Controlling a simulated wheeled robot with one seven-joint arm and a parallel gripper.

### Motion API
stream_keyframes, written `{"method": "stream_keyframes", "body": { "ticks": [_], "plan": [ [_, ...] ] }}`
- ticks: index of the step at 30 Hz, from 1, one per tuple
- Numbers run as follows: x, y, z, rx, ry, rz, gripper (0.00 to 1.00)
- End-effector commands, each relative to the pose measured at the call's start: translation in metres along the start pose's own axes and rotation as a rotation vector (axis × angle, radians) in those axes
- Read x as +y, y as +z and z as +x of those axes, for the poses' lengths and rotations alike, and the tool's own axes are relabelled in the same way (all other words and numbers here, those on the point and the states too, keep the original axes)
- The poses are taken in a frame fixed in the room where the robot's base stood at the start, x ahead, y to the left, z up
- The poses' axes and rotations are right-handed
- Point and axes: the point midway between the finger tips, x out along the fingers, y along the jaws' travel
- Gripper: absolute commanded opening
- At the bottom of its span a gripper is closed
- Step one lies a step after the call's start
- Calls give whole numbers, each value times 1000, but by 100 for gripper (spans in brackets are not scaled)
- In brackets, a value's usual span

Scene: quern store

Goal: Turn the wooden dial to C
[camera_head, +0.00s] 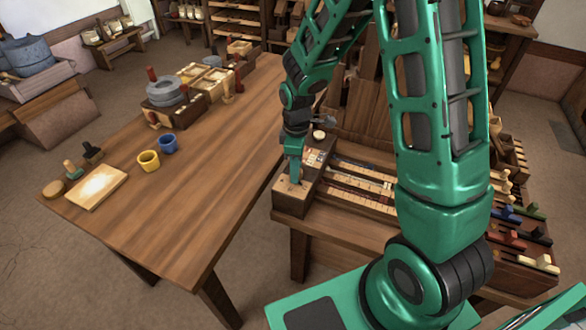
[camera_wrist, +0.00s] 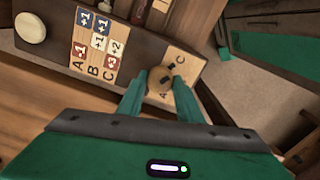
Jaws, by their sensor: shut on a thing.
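The round wooden dial (camera_wrist: 158,87) sits on a pale lettered plate (camera_wrist: 187,68) at the end of a dark wooden box. On the plate, a C shows above and right of the dial and an A below it, partly covered. The dial bears dark marks; which letter it points at is unclear. My gripper (camera_wrist: 159,78) has its green fingers either side of the dial, closed on it. In the head view my gripper (camera_head: 295,178) reaches down to the near end of the box (camera_head: 292,208); the dial there is mostly hidden by the fingers.
Beside the dial, a panel (camera_wrist: 97,43) has rows A, B, C with number tiles. A pale round knob (camera_wrist: 30,28) is further left. Slotted wooden rails (camera_head: 350,180) run right from the box. The large table (camera_head: 200,190) at left has cups, a board and a quern.

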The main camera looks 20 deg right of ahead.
Motion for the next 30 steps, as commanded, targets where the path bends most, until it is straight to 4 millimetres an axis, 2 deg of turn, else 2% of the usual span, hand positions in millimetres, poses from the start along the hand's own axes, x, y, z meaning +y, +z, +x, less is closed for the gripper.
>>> {"method": "stream_keyframes", "body": {
  "ticks": [13, 14, 15, 16, 26, 30],
  "plan": [
    [3, 1, -1, 0, 7, -4, 10],
    [3, 1, -1, 0, 7, -4, 37],
    [3, 1, -1, 0, 6, -4, 47],
    [3, 1, -1, 0, 6, -5, 51],
    [2, 0, -2, 0, 3, -7, 51],
    [2, 0, -15, 2, 5, -7, 51]
  ]
}}
